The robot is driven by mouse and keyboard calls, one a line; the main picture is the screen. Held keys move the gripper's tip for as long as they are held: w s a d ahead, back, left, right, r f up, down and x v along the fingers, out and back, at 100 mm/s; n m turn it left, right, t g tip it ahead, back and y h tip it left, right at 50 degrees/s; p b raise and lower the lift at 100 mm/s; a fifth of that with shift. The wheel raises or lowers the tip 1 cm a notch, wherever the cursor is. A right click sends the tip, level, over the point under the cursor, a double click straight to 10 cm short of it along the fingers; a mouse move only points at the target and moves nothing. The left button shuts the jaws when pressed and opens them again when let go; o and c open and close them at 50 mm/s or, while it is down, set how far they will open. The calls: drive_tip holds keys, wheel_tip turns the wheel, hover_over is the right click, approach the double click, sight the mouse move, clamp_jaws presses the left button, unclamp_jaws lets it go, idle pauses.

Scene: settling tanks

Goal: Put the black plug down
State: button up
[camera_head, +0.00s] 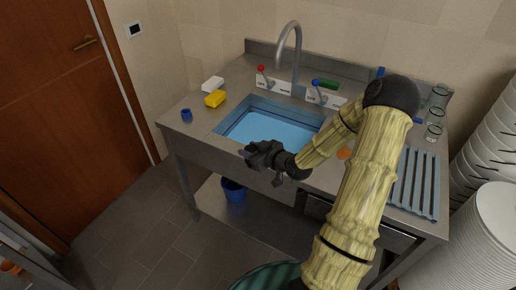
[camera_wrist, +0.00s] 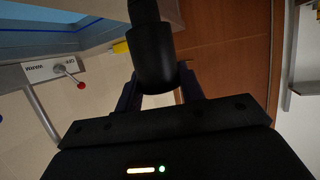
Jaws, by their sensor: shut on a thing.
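My gripper (camera_head: 250,153) is in front of the sink's near edge, above the front of the counter in the head view. In the wrist view, my gripper (camera_wrist: 158,85) is shut on the black plug (camera_wrist: 152,62), a dark cylinder with a narrower part at the top of the picture. The fingers stand on either side of the plug. In the head view I cannot tell the plug from the dark gripper. The sink (camera_head: 268,128) holds light blue water.
A blue cup (camera_head: 186,115), a yellow sponge (camera_head: 215,99) and a white block (camera_head: 212,84) stand left of the sink. A tap (camera_head: 290,50) rises behind it. Ribbed drainer (camera_head: 415,185) and glasses (camera_head: 433,131) are right. A blue bucket (camera_head: 234,190) stands below. The front-left counter is clear.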

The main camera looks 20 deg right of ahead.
drive_tip(key=s+a+f+m+h+b, duration=0.1)
drive_tip(key=a+f+b, duration=0.1)
drive_tip(key=f, duration=0.4)
drive_tip(key=s+a+f+m+h+b, duration=0.1)
drive_tip(key=a+f+h+b, duration=0.1)
drive_tip(key=a+f, duration=0.2)
drive_tip(key=s+a+f+m+t+h+b, duration=0.1)
drive_tip(key=s+a+f+m+h, duration=0.1)
drive_tip(key=f, duration=0.6)
drive_tip(key=shift+a+f+b, duration=0.35)
drive_tip(key=shift+a+b, duration=0.05)
drive_tip(key=shift+a, duration=0.25)
